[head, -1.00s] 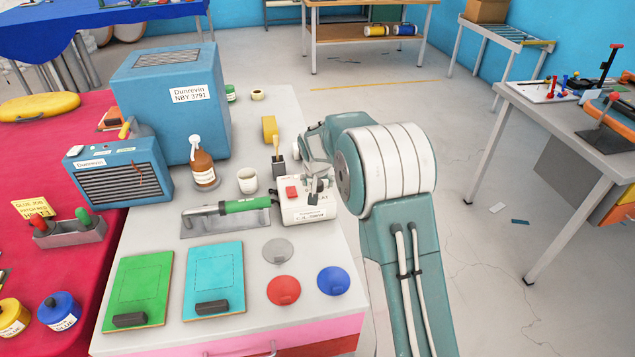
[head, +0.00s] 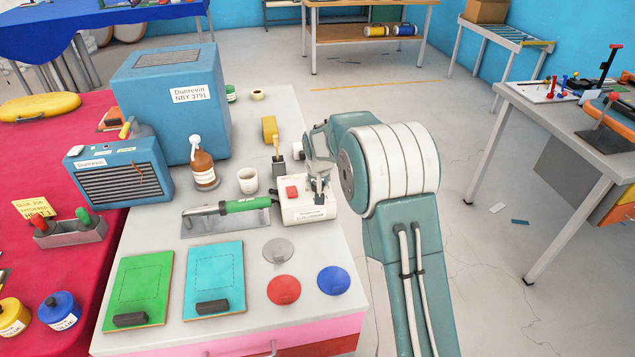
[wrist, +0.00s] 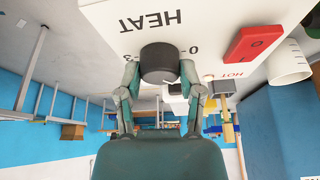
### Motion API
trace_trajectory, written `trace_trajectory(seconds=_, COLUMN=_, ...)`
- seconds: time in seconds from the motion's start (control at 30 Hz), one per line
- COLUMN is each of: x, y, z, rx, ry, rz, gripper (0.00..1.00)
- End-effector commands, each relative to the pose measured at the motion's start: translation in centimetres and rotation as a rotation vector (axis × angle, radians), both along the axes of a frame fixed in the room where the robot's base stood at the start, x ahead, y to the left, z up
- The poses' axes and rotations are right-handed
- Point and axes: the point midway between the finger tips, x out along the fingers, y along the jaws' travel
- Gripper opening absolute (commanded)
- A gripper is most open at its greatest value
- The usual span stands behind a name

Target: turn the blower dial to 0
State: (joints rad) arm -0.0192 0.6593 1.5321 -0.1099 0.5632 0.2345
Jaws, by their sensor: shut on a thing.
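A white box (head: 298,212) with a red switch (head: 292,191) stands near the right edge of the grey bench. In the wrist view the white box (wrist: 100,17) shows upside down, with the word HEAT and the red rocker switch (wrist: 252,44). A black round dial (wrist: 160,62) sits below HEAT, between a 0 mark on the right and a 3 on the left. Its pointer does not show. My gripper (wrist: 160,78) has a finger on each side of the dial and is shut on it. In the head view my gripper (head: 319,190) is over the box's right part.
A white cup (head: 247,180), a brown spray bottle (head: 202,168) and a brush in a holder (head: 278,166) stand behind. Colored discs (head: 284,290) lie in front. Open floor is on the right.

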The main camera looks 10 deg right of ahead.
Motion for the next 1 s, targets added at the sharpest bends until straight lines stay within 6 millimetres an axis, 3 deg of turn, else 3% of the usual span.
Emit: trace_trajectory(seconds=1.0, x=0.02, y=-0.17, z=-0.26, rx=0.002, ry=0.003, rz=0.828, gripper=0.01)
